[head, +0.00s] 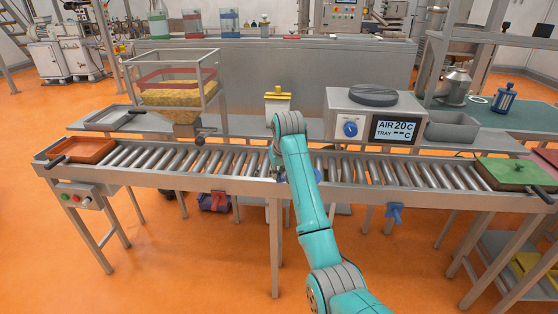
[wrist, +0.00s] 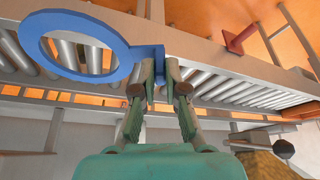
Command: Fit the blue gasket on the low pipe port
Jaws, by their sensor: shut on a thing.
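The blue gasket (wrist: 125,50) is a flat ring with a square tab, seen at the upper left of the wrist view. My gripper (wrist: 160,68) is shut on the tab, and the ring stands out to the left of the fingers. In the wrist view the ring overlaps the conveyor rollers and rail. In the head view my arm hides most of the gripper and gasket, near the conveyor's middle. I cannot clearly identify the low pipe port. A blue pipe-like fitting (head: 395,212) hangs on the conveyor's front rail, and a red flared fitting (wrist: 238,42) shows in the wrist view.
The roller conveyor (head: 235,184) crosses the view. An orange tray (head: 82,150) lies at its left end and a green-topped block (head: 515,173) at its right. Behind stand a hopper (head: 172,95) and a display unit (head: 375,118). Orange floor in front is mostly clear.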

